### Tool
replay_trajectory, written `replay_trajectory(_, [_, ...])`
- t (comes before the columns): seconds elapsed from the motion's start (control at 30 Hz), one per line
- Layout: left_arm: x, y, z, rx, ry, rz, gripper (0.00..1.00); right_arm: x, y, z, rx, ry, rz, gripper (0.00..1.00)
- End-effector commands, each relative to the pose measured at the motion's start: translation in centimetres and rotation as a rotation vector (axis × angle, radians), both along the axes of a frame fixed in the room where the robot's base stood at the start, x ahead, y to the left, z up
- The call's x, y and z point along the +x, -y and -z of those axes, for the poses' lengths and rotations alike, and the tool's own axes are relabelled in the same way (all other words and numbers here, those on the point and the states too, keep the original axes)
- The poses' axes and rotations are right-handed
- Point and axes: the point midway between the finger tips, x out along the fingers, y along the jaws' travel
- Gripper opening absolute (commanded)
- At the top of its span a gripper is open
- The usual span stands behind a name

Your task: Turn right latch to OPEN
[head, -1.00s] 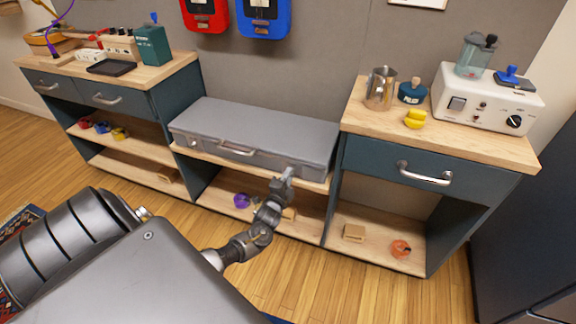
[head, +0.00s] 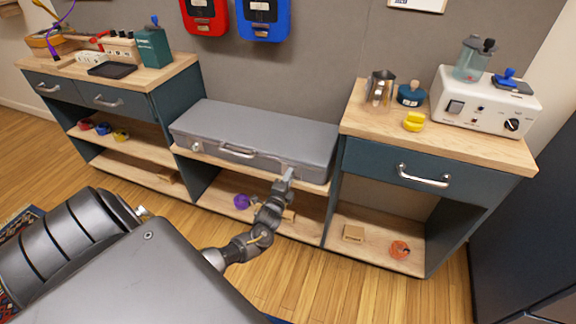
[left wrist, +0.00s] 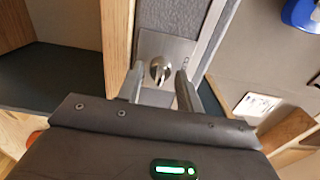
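A grey case (head: 255,135) lies closed on the low middle shelf, with a handle on its front. Its right latch (left wrist: 160,69) is a round metal knob on a square plate, seen close in the left wrist view. My left gripper (head: 286,177) is at the front right of the case, at this latch, and hides most of it in the head view. In the left wrist view the two fingers (left wrist: 160,75) are apart, one on each side of the knob. I cannot tell if they touch it. The left latch (head: 195,147) shows at the case's other end. My right gripper is not in view.
Wooden-topped cabinets stand on both sides of the case. The right top (head: 375,118) holds a metal jug, a yellow item and a white machine (head: 485,105). Below the case, a purple item (head: 242,202) lies on the lower shelf near my arm.

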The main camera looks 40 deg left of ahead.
Motion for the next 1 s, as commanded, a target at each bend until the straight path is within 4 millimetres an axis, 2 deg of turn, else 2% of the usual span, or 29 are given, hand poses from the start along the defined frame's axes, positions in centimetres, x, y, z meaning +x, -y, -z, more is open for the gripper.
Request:
replay_trajectory(0.07, [0.0,0.0,0.0,0.000,0.000,0.000,0.46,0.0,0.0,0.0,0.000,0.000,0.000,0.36])
replay_trajectory(0.33, [-0.1,0.0,0.0,-0.001,0.000,-0.001,0.46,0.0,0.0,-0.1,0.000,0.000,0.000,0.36])
replay_trajectory(0.43, [-0.8,0.2,0.0,-0.001,-0.001,0.000,0.46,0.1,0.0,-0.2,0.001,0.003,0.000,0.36])
replay_trajectory(0.5, [-1.7,0.6,0.0,-0.002,-0.002,0.001,0.46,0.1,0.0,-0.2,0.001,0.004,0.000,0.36])
replay_trajectory(0.6, [-3.5,1.2,-0.1,-0.003,-0.002,0.001,0.46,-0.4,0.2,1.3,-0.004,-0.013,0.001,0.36])
replay_trajectory(0.8, [-7.2,2.5,-0.1,-0.002,-0.002,0.001,0.46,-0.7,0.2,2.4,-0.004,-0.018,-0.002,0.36])
replay_trajectory(1.0, [-9.6,3.3,0.0,-0.001,0.000,0.000,0.46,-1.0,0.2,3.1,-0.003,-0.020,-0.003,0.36])
